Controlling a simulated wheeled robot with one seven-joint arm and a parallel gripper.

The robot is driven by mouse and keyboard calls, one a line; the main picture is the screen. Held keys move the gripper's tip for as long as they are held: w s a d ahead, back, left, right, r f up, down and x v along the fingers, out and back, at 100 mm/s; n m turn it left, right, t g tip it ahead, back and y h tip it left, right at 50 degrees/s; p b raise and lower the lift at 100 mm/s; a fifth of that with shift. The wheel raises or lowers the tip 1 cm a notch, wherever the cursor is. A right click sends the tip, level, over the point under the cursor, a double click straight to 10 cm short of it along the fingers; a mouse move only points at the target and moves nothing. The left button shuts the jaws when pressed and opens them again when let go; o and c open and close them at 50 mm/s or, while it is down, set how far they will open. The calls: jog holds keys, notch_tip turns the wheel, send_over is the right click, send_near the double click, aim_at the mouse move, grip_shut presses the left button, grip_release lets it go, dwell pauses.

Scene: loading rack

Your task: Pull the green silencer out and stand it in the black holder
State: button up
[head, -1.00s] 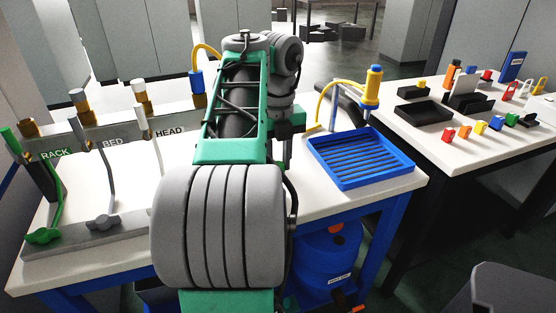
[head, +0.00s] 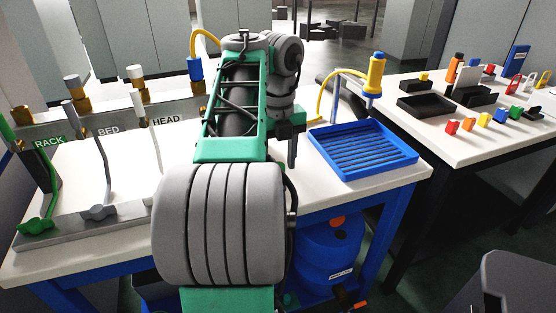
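I cannot single out the green silencer with certainty. Black blocks and a tray stand on the right bench; the slotted black block (head: 476,95) may be the holder. My gripper (head: 292,160) points down beyond my arm, left of the blue tray. Its fingers are too small and partly hidden to tell their opening.
A black open tray (head: 425,106) and small coloured items lie on the right bench. A blue drum (head: 330,255) stands below. My arm hides the table's middle.

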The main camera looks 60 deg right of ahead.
jog(key=shift+o, duration=0.2)
notch_tip(320, 180, up, 8)
jog(key=p, duration=0.7)
